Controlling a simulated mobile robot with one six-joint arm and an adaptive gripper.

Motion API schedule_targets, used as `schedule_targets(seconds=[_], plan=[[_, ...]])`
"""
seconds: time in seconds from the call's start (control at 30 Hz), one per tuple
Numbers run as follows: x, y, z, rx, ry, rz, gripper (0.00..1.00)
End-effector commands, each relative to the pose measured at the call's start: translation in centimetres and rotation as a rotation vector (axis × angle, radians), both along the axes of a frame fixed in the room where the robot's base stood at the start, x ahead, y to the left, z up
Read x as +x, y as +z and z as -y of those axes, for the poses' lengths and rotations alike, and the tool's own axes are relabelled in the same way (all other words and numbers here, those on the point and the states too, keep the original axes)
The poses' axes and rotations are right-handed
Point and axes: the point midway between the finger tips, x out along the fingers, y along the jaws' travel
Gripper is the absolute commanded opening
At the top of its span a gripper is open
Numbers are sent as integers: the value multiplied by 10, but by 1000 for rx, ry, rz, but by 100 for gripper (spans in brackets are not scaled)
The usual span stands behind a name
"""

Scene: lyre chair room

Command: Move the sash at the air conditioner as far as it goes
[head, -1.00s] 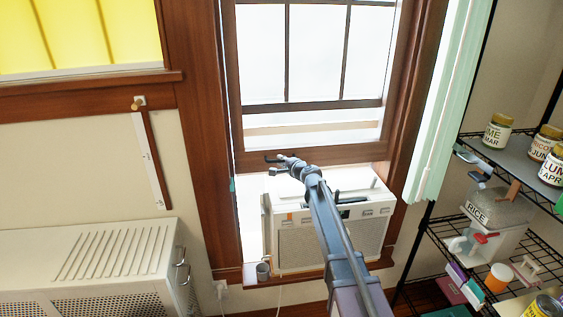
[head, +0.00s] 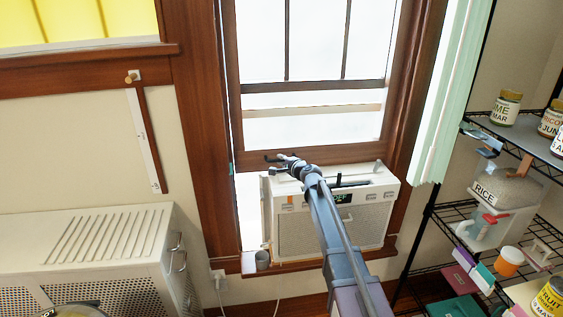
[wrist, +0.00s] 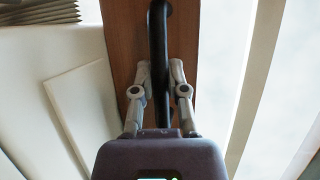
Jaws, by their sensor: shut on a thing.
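The wooden window sash (head: 345,154) has its bottom rail low across the window, close to the top of the white air conditioner (head: 360,222). Whether the rail touches the unit cannot be told. My gripper (head: 277,160) is at the left part of this rail. In the wrist view my gripper (wrist: 160,92) is shut on a dark bar-like handle (wrist: 158,45) that runs along the brown wood of the rail. My arm hides part of the air conditioner's top and front.
A white slatted cabinet (head: 110,250) is at the left. A wire shelf (head: 455,210) with jars stands at the right, beside a pale green curtain (head: 452,95).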

Motion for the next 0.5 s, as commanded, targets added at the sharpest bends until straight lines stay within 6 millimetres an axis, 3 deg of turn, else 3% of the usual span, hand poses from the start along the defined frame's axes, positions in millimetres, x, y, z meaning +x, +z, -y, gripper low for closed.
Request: schedule_targets(seconds=[0.27, 0.3, 0.4, 0.5], plan=[[-5, -3, 0, -11, 8, -2, 0], [-5, -3, 0, -11, 8, -2, 24], [-5, -3, 0, -11, 7, -2, 54], [-4, -3, 0, -8, 6, -1, 54]])
